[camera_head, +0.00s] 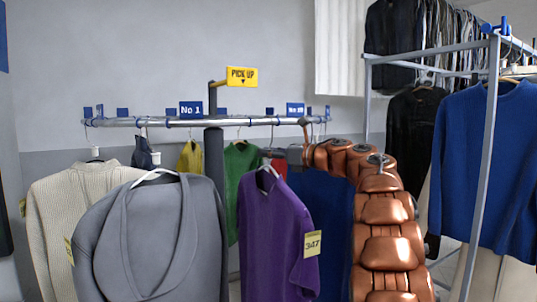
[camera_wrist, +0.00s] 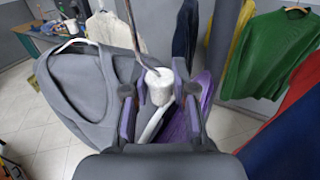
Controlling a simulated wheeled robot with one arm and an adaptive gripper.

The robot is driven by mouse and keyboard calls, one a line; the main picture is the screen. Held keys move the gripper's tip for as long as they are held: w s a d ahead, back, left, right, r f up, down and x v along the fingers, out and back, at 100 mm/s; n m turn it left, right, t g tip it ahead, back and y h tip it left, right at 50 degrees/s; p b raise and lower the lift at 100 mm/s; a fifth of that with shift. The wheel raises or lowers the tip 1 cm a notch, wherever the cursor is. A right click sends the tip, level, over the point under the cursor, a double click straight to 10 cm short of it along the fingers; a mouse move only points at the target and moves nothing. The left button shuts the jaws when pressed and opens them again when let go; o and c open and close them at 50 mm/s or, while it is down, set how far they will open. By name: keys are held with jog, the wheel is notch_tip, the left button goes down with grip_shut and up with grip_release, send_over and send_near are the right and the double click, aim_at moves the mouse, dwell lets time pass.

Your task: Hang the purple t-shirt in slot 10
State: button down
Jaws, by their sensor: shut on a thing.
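The purple t-shirt (camera_head: 270,240) hangs upright from a white hanger, with a yellow tag reading 347 on its sleeve. My gripper (camera_head: 268,155) is at its collar, below the rack. In the wrist view my gripper (camera_wrist: 159,82) is shut on the white hanger neck (camera_wrist: 158,86), with the metal hook rising above it. The purple t-shirt (camera_wrist: 183,128) shows partly behind the fingers. The round rack's rail (camera_head: 150,122) carries blue slot labels. One reads No 1 (camera_head: 191,109); another, apparently No 10 (camera_head: 295,109), is to its right. The hook's top is unclear against the rail.
A grey jacket (camera_head: 150,235) hangs close left of the t-shirt. A cream sweater (camera_head: 60,215), a green sweater (camera_head: 240,170) and a dark blue garment (camera_head: 325,220) hang around the rack. A dark post (camera_head: 213,160) bears the PICK UP sign (camera_head: 242,77). Another clothes rack (camera_head: 487,150) stands right.

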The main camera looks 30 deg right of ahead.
jog(key=c, duration=0.9)
grip_release()
jog(key=shift+o, duration=0.2)
jog(key=v, duration=1.2)
jog(key=s+a+b, duration=0.1)
jog(key=s+b, duration=0.9)
jog(key=s, duration=0.6)
jog(key=shift+a, duration=0.2)
jog(key=shift+a, duration=0.1)
dwell(0.3)
